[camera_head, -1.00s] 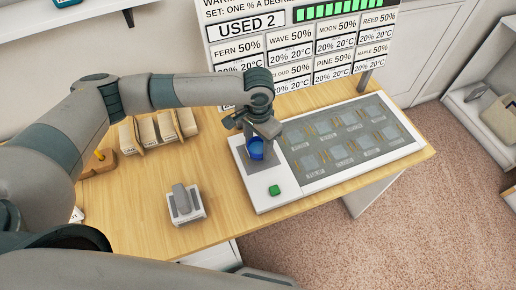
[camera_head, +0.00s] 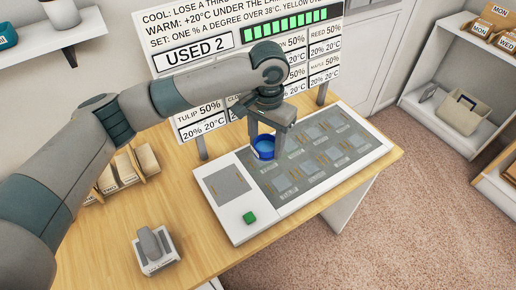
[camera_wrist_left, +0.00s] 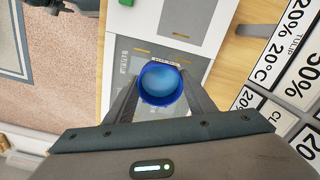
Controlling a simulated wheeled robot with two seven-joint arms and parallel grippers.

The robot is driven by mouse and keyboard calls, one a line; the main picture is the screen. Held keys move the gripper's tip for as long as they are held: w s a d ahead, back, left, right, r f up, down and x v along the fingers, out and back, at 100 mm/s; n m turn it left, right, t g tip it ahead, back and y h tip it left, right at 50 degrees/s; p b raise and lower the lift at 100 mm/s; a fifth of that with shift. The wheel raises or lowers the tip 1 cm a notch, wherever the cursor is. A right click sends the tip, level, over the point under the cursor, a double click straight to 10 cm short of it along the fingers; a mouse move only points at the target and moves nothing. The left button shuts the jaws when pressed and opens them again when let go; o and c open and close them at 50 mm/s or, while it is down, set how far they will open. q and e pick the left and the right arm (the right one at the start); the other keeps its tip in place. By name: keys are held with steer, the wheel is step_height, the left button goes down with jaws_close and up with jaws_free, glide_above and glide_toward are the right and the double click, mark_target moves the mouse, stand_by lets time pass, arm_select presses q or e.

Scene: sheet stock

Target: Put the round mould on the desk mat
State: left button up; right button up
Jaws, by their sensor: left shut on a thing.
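A blue round open cup (camera_head: 263,150), the only thing here that looks like the round mould, is between the fingers of my left gripper (camera_head: 266,138). It also shows in the left wrist view (camera_wrist_left: 162,84), with pale blue inside. My left gripper is shut on it, over the left end of a dark grey panel (camera_head: 325,150) with labelled cells. I cannot tell the gap beneath the cup. No surface is clearly marked as the desk mat. My right gripper is not in view.
The panel sits in a white board (camera_head: 238,232) with a grey square plate (camera_head: 228,184) and a green button (camera_head: 249,217). A grey-handled block (camera_head: 153,249) stands at the front left of the wooden desk (camera_head: 205,248). A sign (camera_head: 197,57) stands behind my arm.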

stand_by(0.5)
arm_select(q)
steer(key=shift+s+a+r, duration=0.1)
steer(key=shift+a, duration=0.5)
steer(key=s+a+r+n, duration=0.1)
steer(key=s+a+n, duration=0.2)
steer(key=a, duration=0.6)
steer(key=s+a+r+n, duration=0.2)
steer(key=s+a+n, duration=0.1)
steer(key=s+a, duration=0.4)
steer(key=a, duration=0.3)
steer(key=shift+s+a+r+n, duration=0.25)
steer(key=shift+s+a+n, duration=0.05)
steer(key=shift+s, duration=0.05)
steer(key=shift+a, duration=0.1)
